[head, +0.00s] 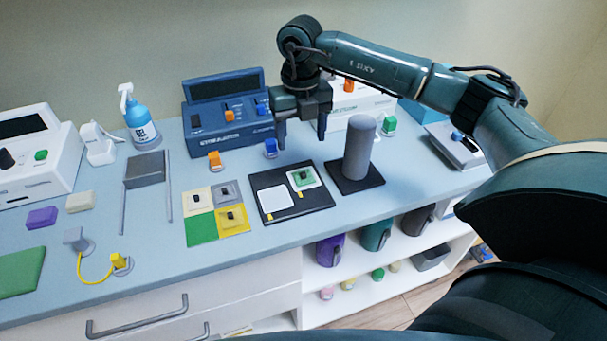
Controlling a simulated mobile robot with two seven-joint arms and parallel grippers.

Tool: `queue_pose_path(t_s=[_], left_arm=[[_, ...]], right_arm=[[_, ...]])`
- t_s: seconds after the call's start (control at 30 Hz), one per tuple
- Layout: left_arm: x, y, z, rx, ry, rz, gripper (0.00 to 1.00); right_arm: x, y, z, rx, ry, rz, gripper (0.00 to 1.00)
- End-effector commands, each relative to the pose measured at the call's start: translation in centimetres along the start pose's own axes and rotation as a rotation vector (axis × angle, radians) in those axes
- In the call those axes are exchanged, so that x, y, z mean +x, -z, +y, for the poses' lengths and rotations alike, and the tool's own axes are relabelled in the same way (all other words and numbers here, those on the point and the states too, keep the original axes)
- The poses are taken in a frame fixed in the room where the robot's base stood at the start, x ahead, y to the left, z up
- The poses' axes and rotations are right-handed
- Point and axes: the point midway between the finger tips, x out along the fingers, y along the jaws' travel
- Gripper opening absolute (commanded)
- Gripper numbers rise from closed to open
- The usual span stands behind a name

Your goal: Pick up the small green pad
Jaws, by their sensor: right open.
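The small green pad (308,182) lies on the right-hand white square of a flat black tray (290,212) on the counter. My left gripper is not in view.
A grey cylinder (358,150) stands on a dark base right of the tray. A four-coloured board (203,233) with small knobbed pads lies to the left. A blue device (213,137) stands behind. Bare counter lies in front of the tray.

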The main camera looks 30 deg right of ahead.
Motion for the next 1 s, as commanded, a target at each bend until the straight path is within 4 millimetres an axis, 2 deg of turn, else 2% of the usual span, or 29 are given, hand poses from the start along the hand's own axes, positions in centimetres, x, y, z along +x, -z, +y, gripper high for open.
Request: queue_pose_path(t_s=[0.1, 0.2, 0.43, 0.57, 0.7, 1.0], left_arm=[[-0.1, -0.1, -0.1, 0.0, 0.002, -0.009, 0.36], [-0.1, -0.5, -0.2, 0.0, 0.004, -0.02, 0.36], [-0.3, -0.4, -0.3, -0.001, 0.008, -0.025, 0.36], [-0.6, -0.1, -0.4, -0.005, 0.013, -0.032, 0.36], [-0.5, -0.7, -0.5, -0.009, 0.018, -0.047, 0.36], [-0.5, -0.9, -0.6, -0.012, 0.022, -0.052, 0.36]], right_arm=[[2.2, 0.1, 0.0, 0.0, 0.0, 0.004, 0.67], [3.5, 0.0, 0.0, -0.001, -0.001, 0.002, 0.67], [5.2, 0.1, -0.1, -0.002, -0.002, 0.003, 0.67], [7.1, 0.1, -0.3, -0.002, -0.002, 0.004, 0.67], [9.0, 0.1, -0.2, -0.003, -0.004, 0.002, 0.67], [9.6, 0.0, -0.3, -0.004, -0.004, -0.001, 0.67]])
